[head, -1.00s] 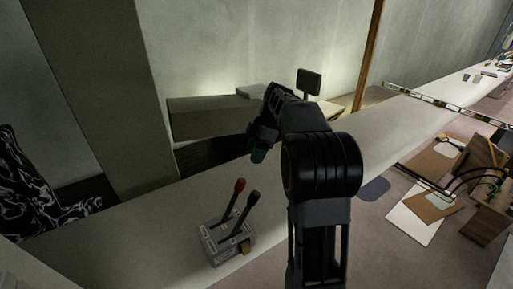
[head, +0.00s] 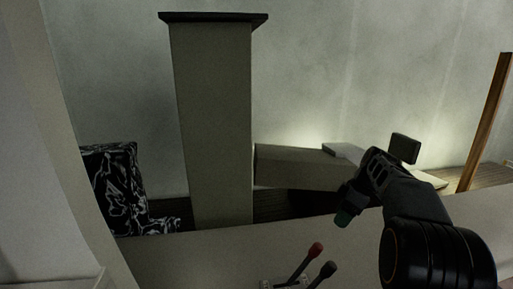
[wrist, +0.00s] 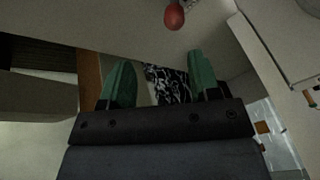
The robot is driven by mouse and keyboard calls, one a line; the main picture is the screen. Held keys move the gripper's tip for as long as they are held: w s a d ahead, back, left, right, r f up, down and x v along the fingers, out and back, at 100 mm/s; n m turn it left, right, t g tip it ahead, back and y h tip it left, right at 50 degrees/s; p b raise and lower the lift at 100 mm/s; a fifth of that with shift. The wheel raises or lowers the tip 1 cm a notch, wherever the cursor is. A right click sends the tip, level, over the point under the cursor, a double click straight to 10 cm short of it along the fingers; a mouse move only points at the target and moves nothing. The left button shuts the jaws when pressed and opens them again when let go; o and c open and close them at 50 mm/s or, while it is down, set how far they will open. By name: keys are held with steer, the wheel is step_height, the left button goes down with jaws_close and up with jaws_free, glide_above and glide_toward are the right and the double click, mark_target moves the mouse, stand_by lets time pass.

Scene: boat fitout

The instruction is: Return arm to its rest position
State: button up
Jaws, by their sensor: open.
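My arm reaches up from the lower right of the head view. My gripper (head: 345,217) hangs at its end, above and to the right of a lever unit with a red-knobbed lever (head: 316,249) and a black-knobbed lever (head: 327,269). In the wrist view my gripper's two green fingers (wrist: 160,85) stand apart with nothing between them. The red knob (wrist: 174,16) shows beyond the fingers at the top of the wrist view, apart from them. The lever unit's base is mostly cut off at the lower edge of the head view.
A light ledge (head: 200,262) runs across below my gripper. A grey column (head: 212,120) stands behind it, with a long box-shaped block (head: 300,167) to its right. A black-and-white patterned object (head: 113,185) is at the left. A wooden post (head: 487,125) stands at the right.

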step_height(320, 180, down, 4)
steer(key=s+f+m+h, duration=0.1)
steer(key=s+m, duration=0.1)
steer(key=m, duration=0.4)
steer(key=s+a+m+t+h, duration=0.1)
steer(key=s+a+m, duration=0.1)
steer(key=s+a, duration=0.3)
steer(key=s+a+m+t+h+p, duration=0.1)
steer(key=s+a, duration=0.5)
steer(key=s, duration=0.6)
steer(key=shift+s+a+m+t+h+p, duration=0.25)
steer(key=shift+m+t+h, duration=0.55)
steer(key=shift+m, duration=0.4)
steer(key=shift+w+d, duration=0.1)
